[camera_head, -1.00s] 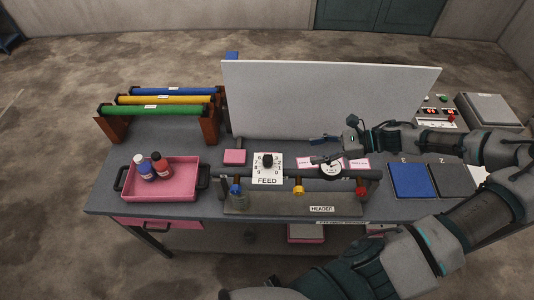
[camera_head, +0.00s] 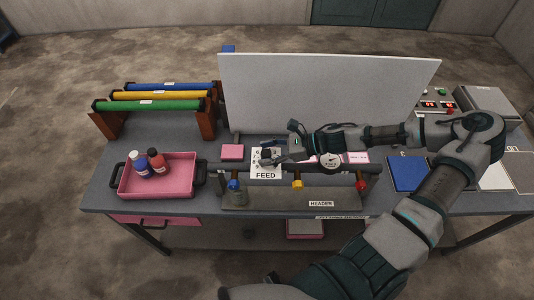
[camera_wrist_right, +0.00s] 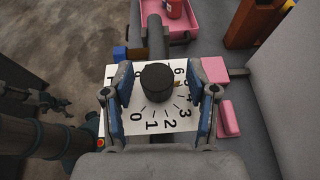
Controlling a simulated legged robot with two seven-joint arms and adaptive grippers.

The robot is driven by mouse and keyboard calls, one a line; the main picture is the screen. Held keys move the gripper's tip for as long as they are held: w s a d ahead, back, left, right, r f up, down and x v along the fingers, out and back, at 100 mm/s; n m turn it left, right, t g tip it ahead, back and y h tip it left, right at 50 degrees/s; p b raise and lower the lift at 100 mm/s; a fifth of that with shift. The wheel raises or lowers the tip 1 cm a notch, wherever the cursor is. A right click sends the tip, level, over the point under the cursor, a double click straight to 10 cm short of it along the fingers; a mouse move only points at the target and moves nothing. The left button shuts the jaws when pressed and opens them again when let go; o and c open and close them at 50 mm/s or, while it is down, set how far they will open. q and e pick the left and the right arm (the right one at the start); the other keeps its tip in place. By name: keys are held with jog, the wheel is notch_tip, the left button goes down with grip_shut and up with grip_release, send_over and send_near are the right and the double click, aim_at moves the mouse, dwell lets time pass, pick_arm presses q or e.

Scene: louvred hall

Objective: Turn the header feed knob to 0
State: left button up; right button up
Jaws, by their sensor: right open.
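The feed knob (camera_wrist_right: 157,82) is a dark round knob on a white dial plate (camera_wrist_right: 150,128) with black digits. In the right wrist view 0, 1, 2 and 3 show below it and 6 at upper right; other digits are partly hidden. Which digit the knob points to is unclear. My right gripper (camera_wrist_right: 160,92) is open, its blue-padded fingers on either side of the knob, with gaps visible. In the head view the right gripper (camera_head: 268,157) covers the knob above the FEED label (camera_head: 265,175). My left gripper is not in view.
The header (camera_head: 275,199) carries blue, yellow and red valves and a round gauge (camera_head: 330,161). A white panel (camera_head: 325,95) stands behind. A pink tray (camera_head: 179,187) with two bottles is at left, beside a rack of coloured rollers (camera_head: 155,105). Pink blocks lie near the dial.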

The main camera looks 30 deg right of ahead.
jog(key=shift+a, duration=0.1)
jog(key=shift+c, duration=0.3)
grip_shut()
jog(key=shift+r, duration=0.1)
